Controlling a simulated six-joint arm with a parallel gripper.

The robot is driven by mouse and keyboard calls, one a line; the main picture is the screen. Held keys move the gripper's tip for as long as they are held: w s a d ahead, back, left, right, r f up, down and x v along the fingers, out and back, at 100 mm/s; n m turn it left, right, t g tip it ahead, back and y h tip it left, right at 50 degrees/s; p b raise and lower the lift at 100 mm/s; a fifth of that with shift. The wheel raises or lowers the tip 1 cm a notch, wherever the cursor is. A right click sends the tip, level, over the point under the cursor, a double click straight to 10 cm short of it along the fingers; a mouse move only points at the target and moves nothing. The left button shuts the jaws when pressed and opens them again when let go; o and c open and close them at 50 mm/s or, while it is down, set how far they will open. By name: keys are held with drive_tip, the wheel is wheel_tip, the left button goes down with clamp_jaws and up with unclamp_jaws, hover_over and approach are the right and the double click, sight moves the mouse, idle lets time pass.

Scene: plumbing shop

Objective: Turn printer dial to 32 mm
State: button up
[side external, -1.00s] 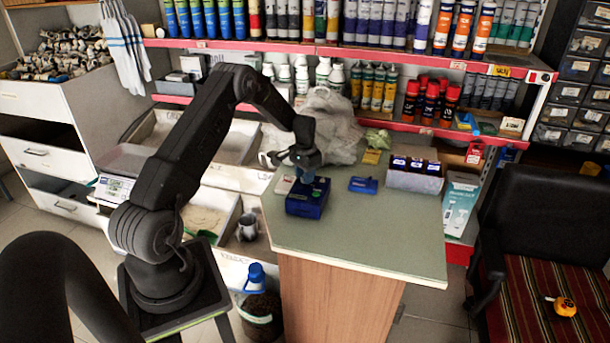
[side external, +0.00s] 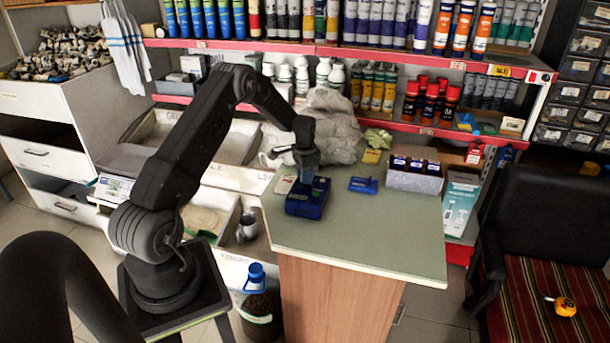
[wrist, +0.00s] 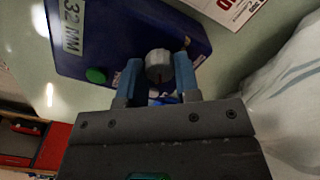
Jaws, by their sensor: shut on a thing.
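The printer is a dark blue box (side external: 304,199) on the green-grey counter, below my gripper. In the wrist view the printer (wrist: 120,40) shows a label reading "32 MM" (wrist: 73,22) and a green button (wrist: 96,75). Its grey round dial (wrist: 158,66) sits between the blue fingertips of my gripper (wrist: 157,78). The gripper is shut on the dial, a finger at each side. In the side view my gripper (side external: 307,175) points down at the printer and hides the dial. I cannot read the dial's setting.
A small blue item (side external: 363,185) lies right of the printer on the counter (side external: 360,235). A grey box of dark packs (side external: 414,175) stands at the back right, and a pale wrapped bundle (side external: 322,130) behind. The counter's front is clear.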

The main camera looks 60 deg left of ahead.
drive_tip(key=o, duration=0.9)
wheel_tip(320, 180, up, 14)
drive_tip(key=shift+f, duration=0.1)
idle(0.3)
drive_tip(key=s+d+r+t+y, duration=0.1)
drive_tip(key=s+d+r, duration=0.2)
drive_tip(key=d+r, duration=0.6)
drive_tip(key=s+d+r+t, duration=0.1)
drive_tip(key=s+d+r, duration=0.2)
drive_tip(key=d+r, duration=0.55)
drive_tip(key=s+d+t, duration=0.1)
drive_tip(key=s+d, duration=0.4)
drive_tip(key=s, duration=0.1)
drive_tip(key=s+d+f+n+t, duration=0.1)
drive_tip(key=s+d, duration=0.5)
drive_tip(key=s+d+t+h, duration=0.1)
drive_tip(key=s+d, duration=0.5)
drive_tip(key=shift+s+f+n+t, duration=0.25)
drive_tip(key=shift+f+n+t, duration=0.05)
